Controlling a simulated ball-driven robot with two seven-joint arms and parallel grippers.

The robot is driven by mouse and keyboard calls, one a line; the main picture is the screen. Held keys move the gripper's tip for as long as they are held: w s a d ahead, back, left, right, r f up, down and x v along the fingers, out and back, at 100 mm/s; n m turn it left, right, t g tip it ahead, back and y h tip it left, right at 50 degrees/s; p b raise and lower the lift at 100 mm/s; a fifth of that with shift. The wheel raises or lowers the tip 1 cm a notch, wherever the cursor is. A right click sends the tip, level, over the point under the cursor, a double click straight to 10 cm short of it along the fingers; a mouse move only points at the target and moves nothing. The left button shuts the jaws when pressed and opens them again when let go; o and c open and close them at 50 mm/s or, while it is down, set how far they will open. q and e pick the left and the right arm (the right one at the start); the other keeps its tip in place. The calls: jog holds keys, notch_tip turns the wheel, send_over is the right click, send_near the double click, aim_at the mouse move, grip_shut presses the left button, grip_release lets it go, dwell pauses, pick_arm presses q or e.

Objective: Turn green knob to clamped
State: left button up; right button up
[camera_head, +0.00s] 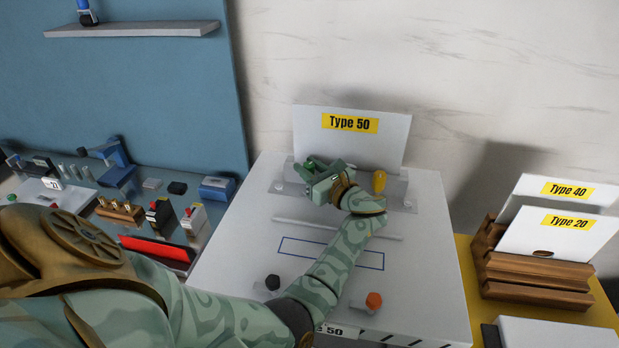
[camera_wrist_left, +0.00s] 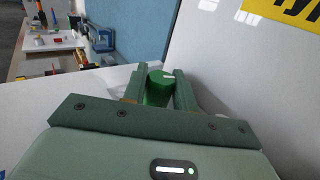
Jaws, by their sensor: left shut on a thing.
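The green knob (camera_wrist_left: 159,87) sits between the two fingers of my left gripper (camera_wrist_left: 157,88) in the left wrist view, with a white mark on its top. My left gripper is shut on it. In the head view my left gripper (camera_head: 311,169) is at the left end of the grey bracket on the white Type 50 dispenser (camera_head: 225,270). The green knob (camera_head: 309,163) is partly hidden there by the gripper. A yellow knob (camera_head: 379,181) stands at the bracket's right side, just right of my wrist. My right gripper is not in view.
A Type 50 panel (camera_head: 350,150) stands upright behind the bracket. A black knob (camera_head: 272,282) and an orange knob (camera_head: 374,300) are at the dispenser's front. A glass table with tools is at left. Wooden holders (camera_head: 530,275) with Type 40 and Type 20 cards are at right.

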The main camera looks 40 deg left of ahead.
pick_arm(q)
jog(key=shift+r+n+g+b, duration=0.15)
jog(key=shift+n+g+b, duration=0.25)
jog(key=shift+g, duration=0.3)
jog(key=o, duration=0.9)
jog(key=shift+o, duration=0.3)
jog(key=shift+a, duration=0.1)
